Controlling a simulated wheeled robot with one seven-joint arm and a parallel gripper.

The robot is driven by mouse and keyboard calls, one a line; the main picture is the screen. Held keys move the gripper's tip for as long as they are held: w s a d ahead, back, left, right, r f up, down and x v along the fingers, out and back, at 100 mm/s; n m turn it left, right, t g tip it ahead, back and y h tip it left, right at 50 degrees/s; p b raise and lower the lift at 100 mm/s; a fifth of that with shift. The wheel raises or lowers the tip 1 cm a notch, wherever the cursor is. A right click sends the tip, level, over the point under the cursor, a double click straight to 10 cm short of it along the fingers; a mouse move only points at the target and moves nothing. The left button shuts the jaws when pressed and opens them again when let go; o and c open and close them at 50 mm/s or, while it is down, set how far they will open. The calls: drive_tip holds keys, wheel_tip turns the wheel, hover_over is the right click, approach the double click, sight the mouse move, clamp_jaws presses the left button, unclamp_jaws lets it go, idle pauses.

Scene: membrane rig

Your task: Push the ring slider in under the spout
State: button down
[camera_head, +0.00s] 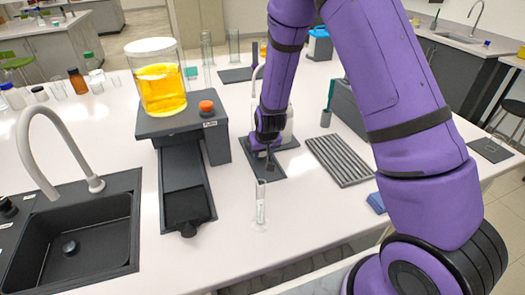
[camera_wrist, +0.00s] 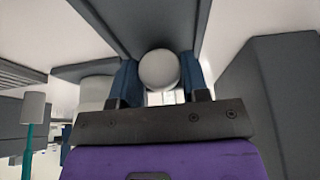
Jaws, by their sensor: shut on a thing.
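My gripper (camera_head: 267,142) points down over a dark flat plate (camera_head: 270,171) near the middle of the bench. In the wrist view its two blue fingers are shut on a pale round knob (camera_wrist: 158,70). A dark channel lies beyond the knob. I cannot tell for sure whether this knob belongs to the ring slider. To the left stands a dark rig block (camera_head: 170,125) with an orange button (camera_head: 206,107). I cannot make out the spout or the ring.
A beaker of yellow liquid (camera_head: 162,88) stands on the rig block. A slim glass cylinder (camera_head: 261,203) stands in front of my gripper. A ribbed grey tray (camera_head: 340,160) is to the right, and a sink (camera_head: 72,240) is at the front left.

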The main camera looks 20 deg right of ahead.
drive_tip(key=c, duration=0.6)
unclamp_jaws()
drive_tip(key=shift+w, duration=0.35)
drive_tip(key=shift+c, duration=0.2)
drive_tip(key=shift+s+r, duration=0.1)
drive_tip(key=shift+r, duration=0.05)
drive_tip(key=v, duration=1)
drive_tip(key=shift+s+r, duration=0.2)
drive_tip(key=shift+r, duration=0.05)
drive_tip(key=s+d+r+y, duration=0.1)
drive_tip(key=s+d+r, duration=0.1)
drive_tip(key=s+r, duration=0.55)
drive_tip(key=s+d+r, duration=0.2)
drive_tip(key=s+r, duration=0.2)
drive_tip(key=r, duration=0.7)
drive_tip(key=s+d+r, duration=0.1)
drive_tip(key=s+r, duration=0.1)
drive_tip(key=s, duration=0.4)
drive_tip(key=s+d+r, duration=0.1)
drive_tip(key=s+r, duration=0.2)
drive_tip(key=s, duration=0.3)
drive_tip(key=s+d+r+h, duration=0.1)
drive_tip(key=s+r, duration=0.2)
drive_tip(key=s, duration=0.3)
drive_tip(key=shift+t, duration=0.4)
